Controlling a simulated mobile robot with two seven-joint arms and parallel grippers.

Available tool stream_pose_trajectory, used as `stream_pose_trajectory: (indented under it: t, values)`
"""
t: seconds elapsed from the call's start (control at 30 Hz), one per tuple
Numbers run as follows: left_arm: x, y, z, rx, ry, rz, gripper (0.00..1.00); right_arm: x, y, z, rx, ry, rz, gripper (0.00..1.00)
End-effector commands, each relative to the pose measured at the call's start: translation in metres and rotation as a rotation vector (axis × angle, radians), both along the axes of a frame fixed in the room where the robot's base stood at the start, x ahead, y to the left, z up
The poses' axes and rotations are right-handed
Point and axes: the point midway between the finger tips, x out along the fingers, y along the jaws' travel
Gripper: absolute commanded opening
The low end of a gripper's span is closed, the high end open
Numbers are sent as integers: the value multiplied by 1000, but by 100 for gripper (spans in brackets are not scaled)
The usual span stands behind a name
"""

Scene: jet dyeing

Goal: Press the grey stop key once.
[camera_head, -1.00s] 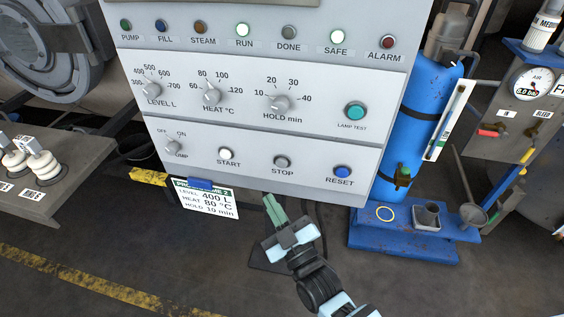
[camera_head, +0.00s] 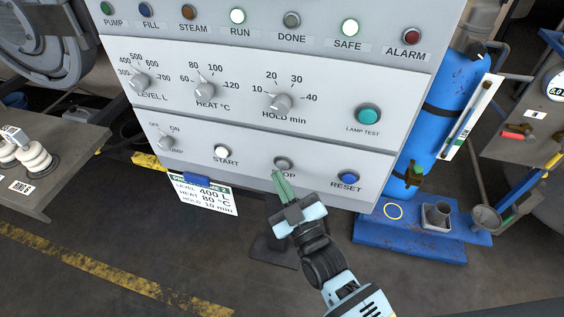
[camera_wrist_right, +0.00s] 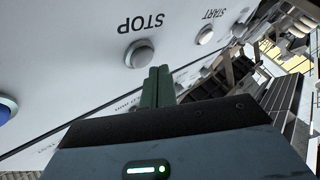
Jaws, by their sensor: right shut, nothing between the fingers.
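The grey stop key (camera_head: 283,163) is a round button on the lower row of the pale control panel, between the white start key (camera_head: 222,152) and the blue reset key (camera_head: 348,178). My right gripper (camera_head: 279,176) is shut and empty, its green fingertips just below the stop key and covering part of the STOP label. In the right wrist view the stop key (camera_wrist_right: 139,53) stands just beyond and left of the shut fingertips (camera_wrist_right: 159,70). I cannot tell whether they touch the panel. My left gripper is not in view.
Several knobs and the teal lamp test key (camera_head: 368,114) sit above on the panel. The RUN (camera_head: 237,16) and SAFE (camera_head: 350,28) lamps are lit. A recipe card (camera_head: 203,193) hangs at the lower left edge. A blue cylinder (camera_head: 440,110) stands to the right.

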Motion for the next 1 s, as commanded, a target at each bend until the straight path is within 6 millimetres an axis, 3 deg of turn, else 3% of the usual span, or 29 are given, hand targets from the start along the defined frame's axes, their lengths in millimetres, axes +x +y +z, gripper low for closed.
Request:
stream_pose_trajectory:
  t: [1.0]
  values:
    - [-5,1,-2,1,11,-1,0,0,0,0,0,0,0,0]
